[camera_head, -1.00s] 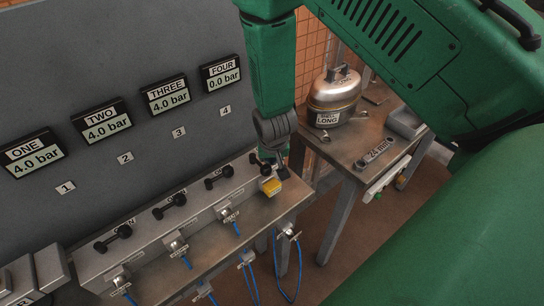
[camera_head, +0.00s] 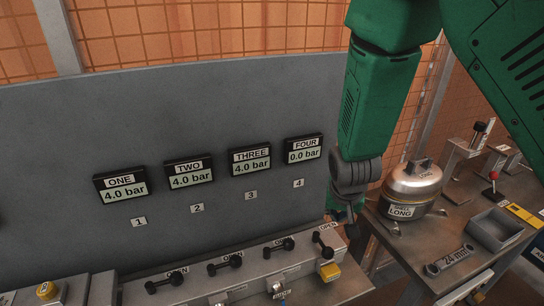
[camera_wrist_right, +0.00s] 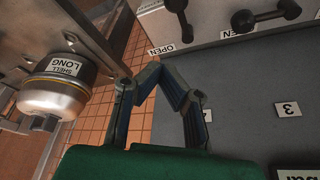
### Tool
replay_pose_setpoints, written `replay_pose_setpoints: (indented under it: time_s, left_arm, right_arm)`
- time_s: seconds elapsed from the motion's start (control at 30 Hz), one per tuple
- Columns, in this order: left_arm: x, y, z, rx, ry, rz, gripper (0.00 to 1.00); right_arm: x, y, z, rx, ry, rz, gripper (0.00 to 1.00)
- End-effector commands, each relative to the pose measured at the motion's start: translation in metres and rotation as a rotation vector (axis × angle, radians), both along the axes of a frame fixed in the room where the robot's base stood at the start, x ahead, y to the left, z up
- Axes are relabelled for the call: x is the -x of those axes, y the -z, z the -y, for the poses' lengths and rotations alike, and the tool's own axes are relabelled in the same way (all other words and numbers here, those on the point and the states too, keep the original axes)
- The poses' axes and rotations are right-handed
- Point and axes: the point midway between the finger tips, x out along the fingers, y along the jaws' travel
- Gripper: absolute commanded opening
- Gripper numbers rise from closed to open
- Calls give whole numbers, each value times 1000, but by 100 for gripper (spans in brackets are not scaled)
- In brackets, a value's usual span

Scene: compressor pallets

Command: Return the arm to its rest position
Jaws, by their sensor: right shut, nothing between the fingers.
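My right arm comes down from the top right in the head view, green with a dark grey wrist. My right gripper (camera_head: 345,212) is small and partly dark there, beside the right end of the valve bench. In the right wrist view my right gripper (camera_wrist_right: 155,75) is shut, with nothing between its fingers. The fourth valve handle (camera_head: 323,243), black, stands just below and left of the gripper, apart from it in the picture. My left gripper is not in view.
A grey panel (camera_head: 60,180) carries displays: ONE, TWO and THREE (camera_head: 251,161) read 4.0 bar, FOUR (camera_head: 304,149) reads 0.0 bar. A yellow block (camera_head: 330,272) sits below the fourth handle. At right, a table holds a metal canister (camera_head: 412,188), a wrench (camera_head: 450,261) and a grey tray (camera_head: 494,230).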

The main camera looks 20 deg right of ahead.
Motion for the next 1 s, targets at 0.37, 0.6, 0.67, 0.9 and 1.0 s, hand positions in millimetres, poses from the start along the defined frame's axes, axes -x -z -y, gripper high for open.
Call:
replay_pose_setpoints:
  time_s: [0.37, 0.6, 0.67, 0.9, 1.0]
  left_arm:
    - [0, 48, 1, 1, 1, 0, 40]
    - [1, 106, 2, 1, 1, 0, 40]
    - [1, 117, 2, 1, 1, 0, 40]
    - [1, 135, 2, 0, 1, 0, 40]
    - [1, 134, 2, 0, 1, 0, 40]
  right_arm:
    - [71, 127, 2, 27, -171, -124, 0]
    - [185, 257, -18, -1, -443, -257, 0]
    - [210, 277, -24, -19, -497, -277, 0]
    - [262, 310, -36, -75, -609, -306, 0]
    - [264, 310, -35, -80, -617, -306, 0]
